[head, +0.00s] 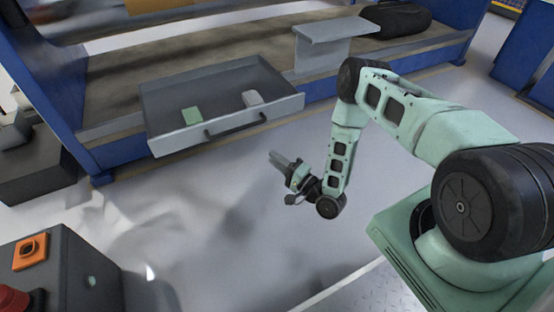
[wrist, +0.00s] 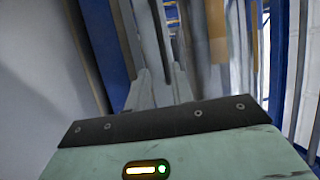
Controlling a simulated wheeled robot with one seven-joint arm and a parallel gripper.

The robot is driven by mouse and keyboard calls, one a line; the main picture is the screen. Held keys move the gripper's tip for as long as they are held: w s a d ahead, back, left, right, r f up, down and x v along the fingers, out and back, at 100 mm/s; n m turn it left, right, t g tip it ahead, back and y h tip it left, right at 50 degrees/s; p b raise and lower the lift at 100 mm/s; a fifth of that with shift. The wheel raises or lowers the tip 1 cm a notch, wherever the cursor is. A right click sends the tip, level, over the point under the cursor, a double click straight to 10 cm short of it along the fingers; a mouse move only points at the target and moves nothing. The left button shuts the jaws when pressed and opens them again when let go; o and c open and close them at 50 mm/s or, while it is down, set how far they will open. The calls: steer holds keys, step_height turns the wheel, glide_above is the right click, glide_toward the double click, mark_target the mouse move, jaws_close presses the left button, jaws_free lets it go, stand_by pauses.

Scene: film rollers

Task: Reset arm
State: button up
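My arm reaches from the right side of the head view, and its forearm hangs down over the floor. My gripper (head: 275,158) is at its end, in front of the open drawer and clear of it. In the wrist view the grey fingers of my gripper (wrist: 158,75) point away from the camera. I see nothing held, but the gap between the fingertips is too unclear to judge. An open grey drawer (head: 222,125) sticks out of the workbench. A green block (head: 191,115) and a pale rounded object (head: 252,98) lie in it.
A workbench (head: 130,80) with blue posts stands behind the drawer. A grey stand (head: 330,40) and a black bag (head: 396,19) are on it. A control box (head: 70,275) with a red button is at lower left. The grey floor (head: 225,235) is clear.

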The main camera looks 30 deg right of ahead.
steer(key=shift+w, duration=0.1)
steer(key=w+a+r+n+g+y, duration=0.1)
steer(key=w+a+r+n+g, duration=0.5)
steer(key=w+a+r+n, duration=0.15)
steer(key=s+a+r+n+g+h+p, duration=0.1)
steer(key=s+a+r+n+g+h, duration=0.1)
steer(key=s+a+r+n+g, duration=0.4)
steer(key=s+r+n+g+h+p, duration=0.1)
steer(key=s+r+n+g+h, duration=0.1)
steer(key=s+r, duration=0.65)
steer(key=s+r+n+g+h+p, duration=0.15)
steer(key=s+r, duration=0.35)
steer(key=s, duration=0.7)
steer(key=s+r+n+g+h, duration=0.3)
steer(key=s+r, duration=0.4)
steer(key=s, duration=0.3)
step_height(320, 180, up, 37)
steer(key=p, duration=3.7)
steer(key=shift+w+d, duration=0.25)
steer(key=shift+w, duration=0.05)
